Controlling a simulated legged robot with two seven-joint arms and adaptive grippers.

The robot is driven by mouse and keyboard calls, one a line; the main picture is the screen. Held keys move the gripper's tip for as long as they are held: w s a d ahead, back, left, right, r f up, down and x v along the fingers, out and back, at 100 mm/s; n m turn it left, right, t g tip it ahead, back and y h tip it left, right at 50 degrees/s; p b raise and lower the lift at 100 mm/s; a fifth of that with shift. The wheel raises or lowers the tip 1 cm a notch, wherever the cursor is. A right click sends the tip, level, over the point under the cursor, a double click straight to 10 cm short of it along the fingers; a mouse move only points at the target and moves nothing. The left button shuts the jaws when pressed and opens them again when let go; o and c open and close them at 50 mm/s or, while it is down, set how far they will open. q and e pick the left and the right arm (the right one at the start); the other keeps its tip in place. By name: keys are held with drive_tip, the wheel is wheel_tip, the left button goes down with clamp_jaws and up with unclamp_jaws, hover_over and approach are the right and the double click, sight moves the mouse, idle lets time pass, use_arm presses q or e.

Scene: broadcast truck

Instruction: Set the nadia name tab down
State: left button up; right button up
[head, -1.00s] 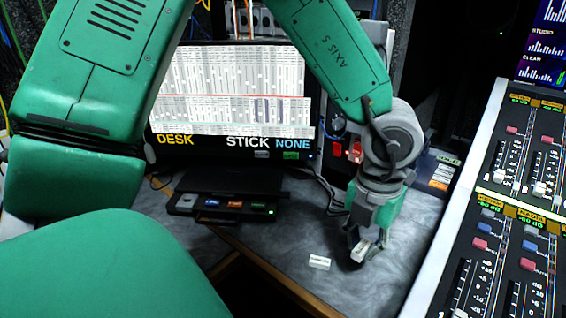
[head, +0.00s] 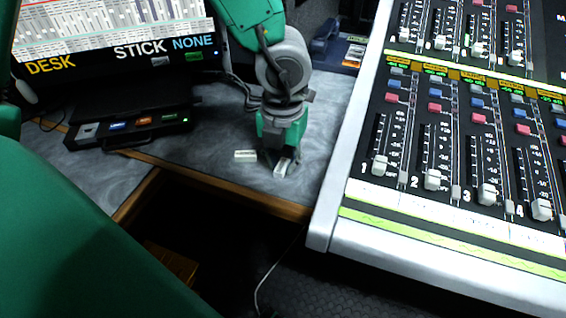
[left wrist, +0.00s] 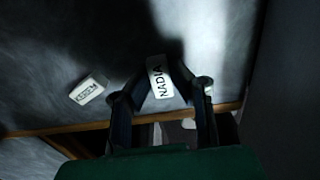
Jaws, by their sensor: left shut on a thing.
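My left gripper (head: 284,170) points down over the grey desk, with its fingers shut on the nadia name tab (head: 282,165). In the left wrist view the tab (left wrist: 159,78) is a small white block lettered NADIA, between the fingertips (left wrist: 160,90). I cannot tell whether its underside touches the desk. A second white name tab (head: 245,156) lies flat on the desk just left of the gripper, apart from it. In the left wrist view this second tab (left wrist: 88,88) has dark lettering that I cannot read surely. My right gripper is not in view.
The mixing console (head: 325,215) with faders and a pale strip along its front (head: 430,212) stands to the right. The desk's wooden edge (head: 220,183) is just in front of the gripper, with a dark gap below. A black dock (head: 130,125) stands left, under a screen (head: 110,35).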

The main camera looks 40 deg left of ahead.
sight(282, 164)
use_arm(q)
drive_tip(key=o, duration=0.8)
drive_tip(key=shift+o, duration=0.2)
wheel_tip(282, 164, up, 12)
drive_tip(key=p, duration=0.5)
drive_tip(key=shift+p, duration=0.35)
